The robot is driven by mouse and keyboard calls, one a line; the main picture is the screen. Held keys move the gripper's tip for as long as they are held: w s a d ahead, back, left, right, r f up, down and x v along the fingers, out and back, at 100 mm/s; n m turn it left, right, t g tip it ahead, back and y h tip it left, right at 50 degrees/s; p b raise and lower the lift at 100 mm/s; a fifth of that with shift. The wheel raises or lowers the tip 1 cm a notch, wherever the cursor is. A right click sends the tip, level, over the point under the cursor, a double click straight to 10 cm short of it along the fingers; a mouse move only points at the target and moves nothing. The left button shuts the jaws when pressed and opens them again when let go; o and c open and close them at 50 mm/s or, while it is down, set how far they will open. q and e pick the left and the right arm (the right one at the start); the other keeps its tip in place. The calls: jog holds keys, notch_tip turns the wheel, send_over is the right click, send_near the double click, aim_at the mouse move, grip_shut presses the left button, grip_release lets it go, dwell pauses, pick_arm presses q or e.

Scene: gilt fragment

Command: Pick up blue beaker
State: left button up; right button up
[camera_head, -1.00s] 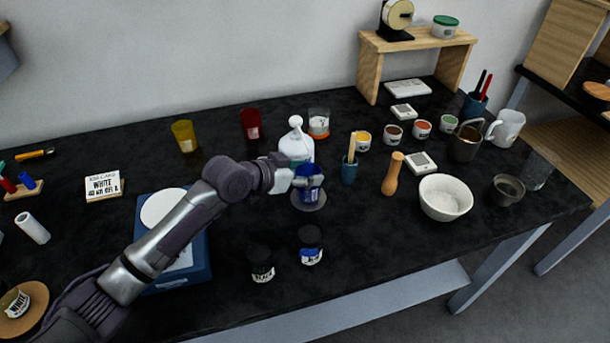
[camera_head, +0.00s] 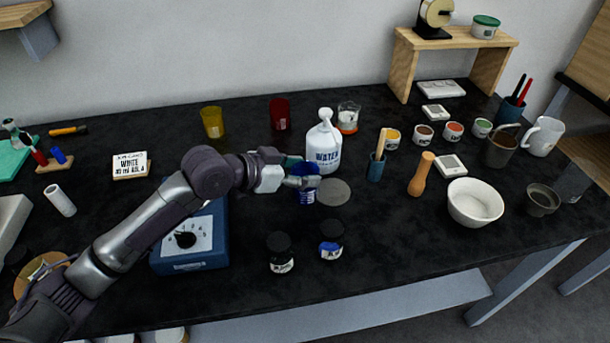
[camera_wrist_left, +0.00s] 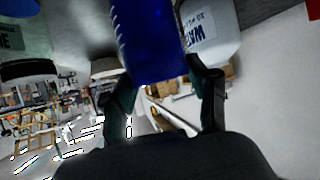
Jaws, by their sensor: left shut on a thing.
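The blue beaker (camera_head: 307,197) is held by my left gripper (camera_head: 303,181), left of and close to a grey disc (camera_head: 334,192) on the black table. My left gripper is shut on it and hides part of its upper half. In the left wrist view the blue beaker (camera_wrist_left: 150,38) sits between the two dark fingers (camera_wrist_left: 163,80). I cannot tell its exact height above the table. My right gripper is not in view.
A white water bottle (camera_head: 323,150) stands just behind the beaker. A blue device (camera_head: 190,262) with a dial lies under my left arm. Two dark jars (camera_head: 281,254) (camera_head: 332,241) stand in front. A brush cup (camera_head: 375,169) is to the right; red (camera_head: 280,114) and yellow (camera_head: 213,122) beakers stand behind.

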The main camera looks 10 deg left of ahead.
pick_arm(q)
notch_tip(320, 180, up, 12)
jog(key=shift+f, duration=0.25)
dwell(0.5)
jog(key=shift+r, duration=0.1)
dwell(1.7)
